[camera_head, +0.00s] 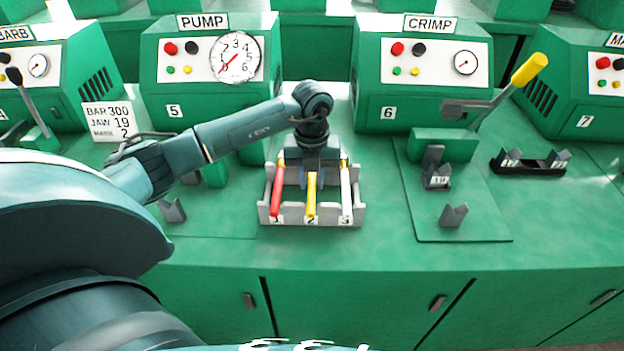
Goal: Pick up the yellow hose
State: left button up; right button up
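The yellow hose (311,204) lies in the middle slot, marked 2, of a grey rack (351,221) on the green bench. Its near part shows; its far part is hidden under my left gripper. My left gripper (312,180) points down over the middle of the rack, right at the yellow hose. Its fingers are small and partly hidden by the hand, so I cannot tell whether they are open or closed around the hose. A red hose (276,192) lies in slot 1 on the left and a white hose (346,192) in slot 3 on the right. My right gripper is not in view.
Behind the rack stand the green PUMP machine (159,101) and CRIMP machine (370,108). On the right are a yellow-handled lever (529,69) and a black holder (528,168). A white sign (109,121) stands at left. The bench front is clear.

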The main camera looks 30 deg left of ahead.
pick_arm(q)
grip_shut()
